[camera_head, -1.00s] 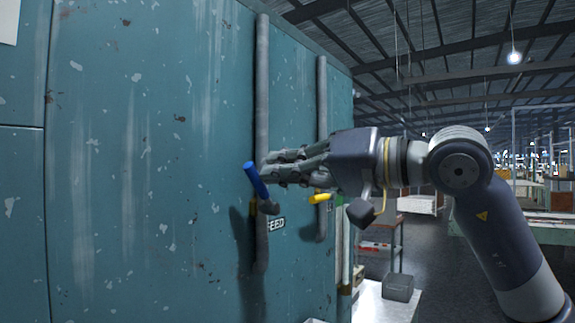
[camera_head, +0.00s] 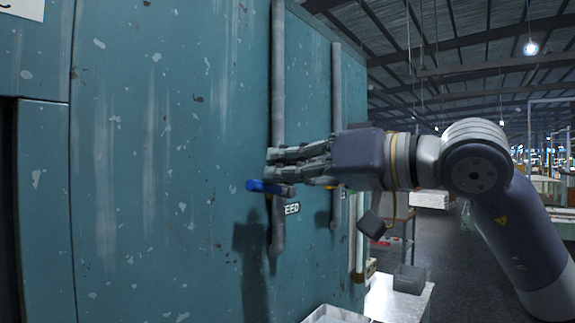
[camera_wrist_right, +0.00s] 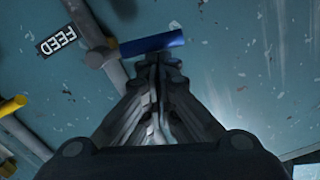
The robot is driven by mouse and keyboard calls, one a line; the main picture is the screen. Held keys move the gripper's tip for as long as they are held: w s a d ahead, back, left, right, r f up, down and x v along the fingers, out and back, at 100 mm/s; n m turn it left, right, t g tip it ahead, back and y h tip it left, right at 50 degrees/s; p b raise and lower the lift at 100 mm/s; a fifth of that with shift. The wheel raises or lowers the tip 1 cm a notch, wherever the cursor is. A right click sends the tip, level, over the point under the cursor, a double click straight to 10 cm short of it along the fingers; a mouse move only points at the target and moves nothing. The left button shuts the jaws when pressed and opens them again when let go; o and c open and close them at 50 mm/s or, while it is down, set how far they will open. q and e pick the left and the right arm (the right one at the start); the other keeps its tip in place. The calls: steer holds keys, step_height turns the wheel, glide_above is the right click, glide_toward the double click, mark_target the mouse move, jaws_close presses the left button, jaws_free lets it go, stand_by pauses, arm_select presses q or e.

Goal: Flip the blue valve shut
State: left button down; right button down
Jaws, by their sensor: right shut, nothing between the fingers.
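The blue valve handle (camera_head: 268,187) is on the nearer grey vertical pipe (camera_head: 277,80) on the teal wall. It lies about level, crosswise to the pipe. My right gripper (camera_head: 272,164) is shut with nothing in it, its fingertips just above the handle in the head view. In the right wrist view the blue handle (camera_wrist_right: 150,43) lies just beyond the fingertips (camera_wrist_right: 160,62), touching or very close; I cannot tell which. A FEED label (camera_head: 292,208) sits beside the valve, partly covered in the head view. My left gripper is not in view.
A yellow handle (camera_wrist_right: 12,105) is on the second pipe (camera_head: 336,90), farther along the wall; my right gripper partly hides it in the head view. A grey block (camera_head: 409,278) rests on a white table (camera_head: 385,300) at lower right. Open floor lies beyond.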

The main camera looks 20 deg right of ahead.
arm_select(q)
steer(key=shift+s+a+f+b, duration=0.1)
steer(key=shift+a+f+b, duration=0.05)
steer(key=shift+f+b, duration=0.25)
arm_select(e)
steer(key=shift+s+a+f, duration=0.25)
steer(key=shift+a+f, duration=0.05)
steer(key=shift+f, duration=0.15)
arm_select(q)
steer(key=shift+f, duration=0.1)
